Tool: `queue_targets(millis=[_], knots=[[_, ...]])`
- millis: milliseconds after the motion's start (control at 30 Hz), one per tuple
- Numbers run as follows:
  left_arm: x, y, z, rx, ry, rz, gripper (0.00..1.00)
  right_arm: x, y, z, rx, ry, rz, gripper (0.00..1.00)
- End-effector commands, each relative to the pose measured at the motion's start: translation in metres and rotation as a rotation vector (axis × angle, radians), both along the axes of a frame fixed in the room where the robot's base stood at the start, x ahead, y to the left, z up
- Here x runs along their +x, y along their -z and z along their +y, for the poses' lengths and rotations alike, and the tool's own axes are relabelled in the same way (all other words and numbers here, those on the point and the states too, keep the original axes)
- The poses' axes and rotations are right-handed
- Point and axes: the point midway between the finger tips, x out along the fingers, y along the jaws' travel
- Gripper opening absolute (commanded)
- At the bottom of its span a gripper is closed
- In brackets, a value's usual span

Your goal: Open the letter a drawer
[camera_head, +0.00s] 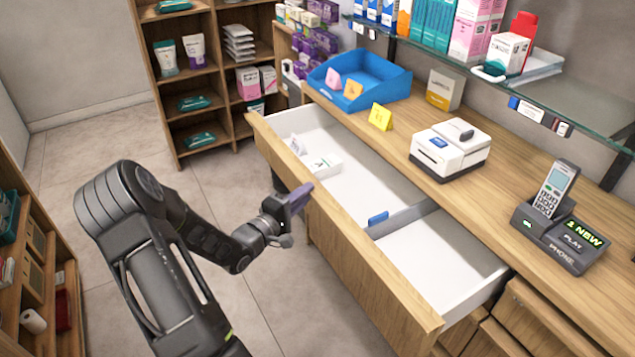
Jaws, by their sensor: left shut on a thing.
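A wide wooden drawer (352,243) with a white inside stands pulled far out from the counter. The handle itself is hidden by the gripper and the front. My right gripper is not in view.
Inside the drawer are a grey divider, a blue piece (378,218) and small white packets. The counter above holds a blue tray (378,72), a yellow card (380,117), a white device (450,150) and a phone (553,190). Shelves stand at the back and left.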

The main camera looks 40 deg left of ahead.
Motion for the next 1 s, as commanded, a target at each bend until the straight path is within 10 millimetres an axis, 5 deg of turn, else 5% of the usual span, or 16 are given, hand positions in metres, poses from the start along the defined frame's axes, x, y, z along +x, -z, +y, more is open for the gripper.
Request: queue_targets(millis=[400, 433, 533, 1000], knots=[[-0.004, 0.001, 0.001, -0.002, 0.001, 0.002, 0.0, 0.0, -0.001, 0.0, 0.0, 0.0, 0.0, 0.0], [-0.004, 0.001, 0.001, -0.001, 0.001, 0.002, 0.18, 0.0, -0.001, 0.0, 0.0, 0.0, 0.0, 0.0], [-0.004, 0.001, 0.001, -0.001, 0.001, 0.002, 0.25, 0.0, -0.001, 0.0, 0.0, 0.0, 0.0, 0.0], [-0.022, 0.001, 0.0, 0.002, -0.001, 0.003, 0.25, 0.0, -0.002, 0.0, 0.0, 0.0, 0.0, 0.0]])
